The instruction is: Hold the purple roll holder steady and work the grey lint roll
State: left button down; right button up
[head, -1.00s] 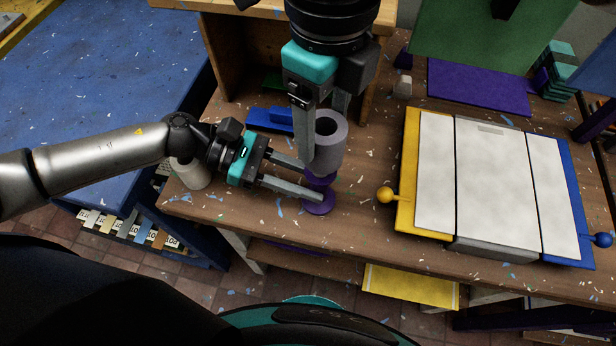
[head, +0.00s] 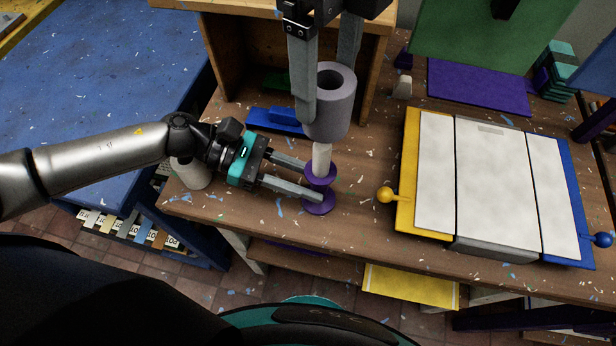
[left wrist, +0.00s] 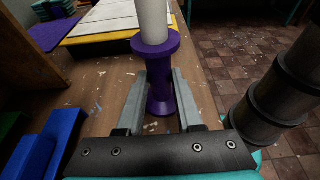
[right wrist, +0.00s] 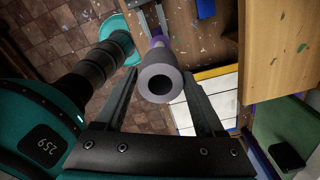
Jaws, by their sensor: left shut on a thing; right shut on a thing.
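The purple roll holder (head: 320,187) stands upright on the wooden bench, with a purple base, a purple upper disc and a white post. My left gripper (head: 312,182) is shut on its purple stem, between base and disc; this also shows in the left wrist view, where the holder (left wrist: 158,88) stands between the fingers. The grey lint roll (head: 333,112) is a hollow cylinder held upright above the holder. My right gripper (head: 325,100) is shut on it from above. The white post shows bare below the roll. The roll (right wrist: 158,84) hides most of the holder in the right wrist view.
A three-panel hinged screen (head: 495,146) with yellow and blue edges lies to the right. A blue block (head: 272,120) and a wooden box (head: 240,60) are behind. A white cylinder (head: 192,172) stands below my left wrist. Bare bench lies between holder and screen.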

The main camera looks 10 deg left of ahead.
pick_arm(q)
jog(key=shift+s+a+f, duration=0.1)
jog(key=shift+f, duration=0.15)
jog(key=c, duration=1)
grip_release()
jog(key=o, duration=0.5)
jog(key=shift+r, duration=0.2)
pick_arm(e)
jog(key=d+r, duration=0.6)
jog(key=shift+s, duration=0.1)
pick_arm(q)
jog(key=v, duration=1.2)
